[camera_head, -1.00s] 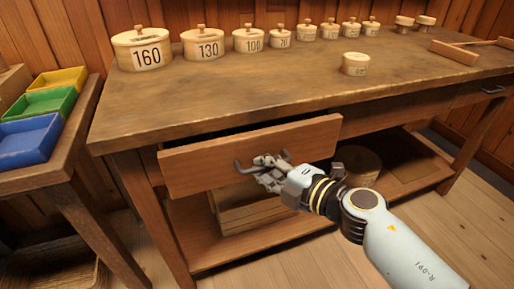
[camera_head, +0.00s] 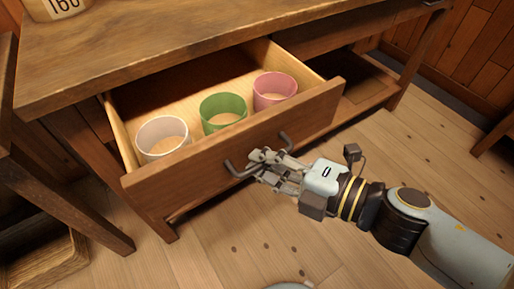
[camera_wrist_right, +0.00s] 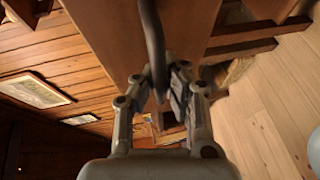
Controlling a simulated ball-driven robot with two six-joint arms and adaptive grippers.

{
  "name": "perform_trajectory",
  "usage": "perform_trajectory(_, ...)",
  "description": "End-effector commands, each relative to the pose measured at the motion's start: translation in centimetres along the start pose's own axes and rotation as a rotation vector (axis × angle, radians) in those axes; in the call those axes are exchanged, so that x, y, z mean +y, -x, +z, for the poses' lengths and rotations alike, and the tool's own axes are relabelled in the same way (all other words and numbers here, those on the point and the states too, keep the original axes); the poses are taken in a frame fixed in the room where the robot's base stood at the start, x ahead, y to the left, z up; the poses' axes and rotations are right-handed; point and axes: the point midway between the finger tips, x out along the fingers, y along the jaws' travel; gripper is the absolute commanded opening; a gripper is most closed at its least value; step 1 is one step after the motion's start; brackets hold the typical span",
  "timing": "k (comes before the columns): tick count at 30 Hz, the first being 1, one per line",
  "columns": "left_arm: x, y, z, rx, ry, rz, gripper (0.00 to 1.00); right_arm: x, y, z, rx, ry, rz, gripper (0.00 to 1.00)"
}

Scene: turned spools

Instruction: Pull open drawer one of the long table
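Drawer one (camera_head: 240,145) of the long table (camera_head: 190,45) stands well open, its wooden front toward me. A dark bar handle (camera_head: 240,172) is on its front. My right gripper (camera_head: 262,165) is at this handle, with its fingers closed around the bar. In the right wrist view the handle (camera_wrist_right: 153,40) runs down between the two fingers (camera_wrist_right: 160,88), and the drawer front (camera_wrist_right: 185,30) is behind it. Part of the bar is hidden by the fingers. My left gripper is not in view.
A white cup (camera_head: 162,138), a green cup (camera_head: 223,112) and a pink cup (camera_head: 273,91) stand inside the drawer. A side table's leg (camera_head: 70,205) is at the left. The wooden floor (camera_head: 240,245) before the drawer is clear.

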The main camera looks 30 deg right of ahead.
Motion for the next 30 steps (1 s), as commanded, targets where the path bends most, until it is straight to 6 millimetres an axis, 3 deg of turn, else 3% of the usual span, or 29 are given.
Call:
perform_trajectory(10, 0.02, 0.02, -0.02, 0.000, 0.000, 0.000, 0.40, 0.27, 0.00, -0.01, 0.000, -0.002, 0.006, 0.00)
perform_trajectory(12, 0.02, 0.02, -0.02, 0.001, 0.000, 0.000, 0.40, 0.26, 0.00, -0.01, 0.000, -0.003, 0.006, 0.13)
perform_trajectory(17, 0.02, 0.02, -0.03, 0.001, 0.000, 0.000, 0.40, 0.17, 0.02, -0.02, 0.000, -0.001, 0.004, 0.34)
perform_trajectory(30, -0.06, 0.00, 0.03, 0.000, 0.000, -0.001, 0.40, 0.03, 0.16, -0.03, 0.001, 0.000, 0.001, 0.34)
